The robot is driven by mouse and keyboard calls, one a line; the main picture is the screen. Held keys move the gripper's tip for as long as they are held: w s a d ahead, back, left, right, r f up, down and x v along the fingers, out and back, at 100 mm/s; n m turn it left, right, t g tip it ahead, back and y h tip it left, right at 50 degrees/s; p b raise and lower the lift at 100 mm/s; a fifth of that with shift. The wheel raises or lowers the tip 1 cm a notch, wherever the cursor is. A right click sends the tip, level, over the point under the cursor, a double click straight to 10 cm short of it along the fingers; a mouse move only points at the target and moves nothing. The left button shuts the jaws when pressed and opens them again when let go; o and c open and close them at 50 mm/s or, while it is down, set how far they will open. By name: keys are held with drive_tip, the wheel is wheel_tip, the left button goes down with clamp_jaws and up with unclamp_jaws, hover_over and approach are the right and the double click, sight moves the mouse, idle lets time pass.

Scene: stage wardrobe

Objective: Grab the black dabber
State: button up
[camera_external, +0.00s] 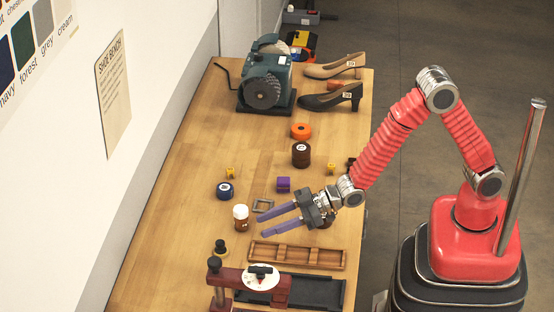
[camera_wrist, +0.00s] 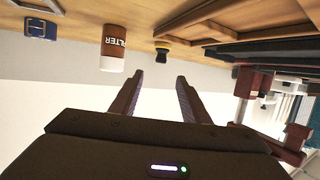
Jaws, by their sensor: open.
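A small black dabber (camera_external: 220,248) with a yellowish base stands on the wooden bench, left of the wooden tray. In the wrist view, which shows the bench upside down, the dabber (camera_wrist: 162,56) appears just beyond and between my fingertips. My gripper (camera_external: 276,220) has two purple fingers pointing left over the bench, spread apart with nothing between them. The fingertips, also in the wrist view (camera_wrist: 159,79), are apart from the dabber.
A brown bottle with a white cap (camera_external: 241,218) stands close behind the dabber.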

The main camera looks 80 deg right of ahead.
approach(226, 251)
drive_tip(key=shift+w+a+r, duration=0.3)
drive_tip(key=shift+w+r, duration=0.05)
drive_tip(key=shift+w, duration=0.4)
drive_tip(key=shift+w+a+r, duration=0.25)
drive_tip(key=shift+w+r, duration=0.05)
drive_tip(key=shift+w, duration=0.4)
drive_tip(key=shift+w+a+r, duration=0.3)
drive_tip(key=shift+w+r, duration=0.05)
drive_tip(key=shift+w, duration=0.4)
drive_tip(key=shift+x, duration=2.6)
drive_tip(key=shift+c, duration=0.3)
clamp_jaws()
